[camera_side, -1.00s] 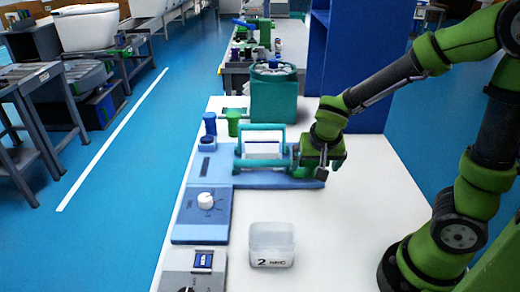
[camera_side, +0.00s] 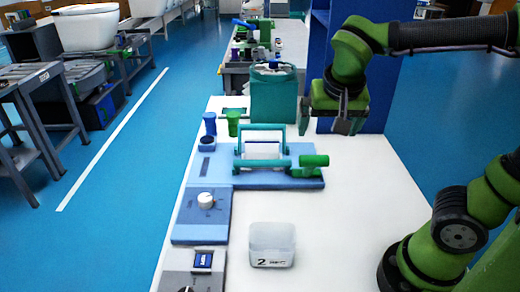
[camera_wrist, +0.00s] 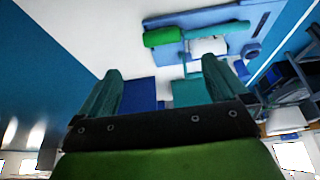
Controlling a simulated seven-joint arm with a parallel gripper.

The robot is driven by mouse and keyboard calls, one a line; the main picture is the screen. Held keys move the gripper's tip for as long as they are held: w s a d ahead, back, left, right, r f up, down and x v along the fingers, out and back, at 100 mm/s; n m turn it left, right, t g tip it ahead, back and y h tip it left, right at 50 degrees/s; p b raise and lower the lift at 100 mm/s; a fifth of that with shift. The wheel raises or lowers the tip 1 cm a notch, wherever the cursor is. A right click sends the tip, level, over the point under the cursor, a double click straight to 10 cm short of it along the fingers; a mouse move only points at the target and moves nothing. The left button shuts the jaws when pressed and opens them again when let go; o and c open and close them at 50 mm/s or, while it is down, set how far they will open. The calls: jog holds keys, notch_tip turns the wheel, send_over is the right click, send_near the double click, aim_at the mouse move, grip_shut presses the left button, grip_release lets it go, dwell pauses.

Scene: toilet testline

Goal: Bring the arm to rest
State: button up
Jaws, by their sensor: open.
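My gripper (camera_side: 330,126) is open and empty, raised above the right part of the white table. It points down, apart from the fixture below it. In the wrist view the two teal fingers of my gripper (camera_wrist: 162,82) are spread wide with nothing between them. The fixture on the blue base plate (camera_side: 285,181) has a teal frame (camera_side: 262,127) and a green cylindrical handle (camera_side: 314,161) at its right. The handle also shows in the wrist view (camera_wrist: 163,37), beyond the fingers.
A teal drum (camera_side: 274,96) and a blue panel (camera_side: 375,95) stand behind my gripper. A clear bin (camera_side: 272,245) marked 2 sits at the front. A blue plate with a white knob (camera_side: 205,199) lies at the left. The table's right half is bare.

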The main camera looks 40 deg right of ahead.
jog(key=shift+s+a+r, duration=0.15)
jog(key=shift+r, duration=0.25)
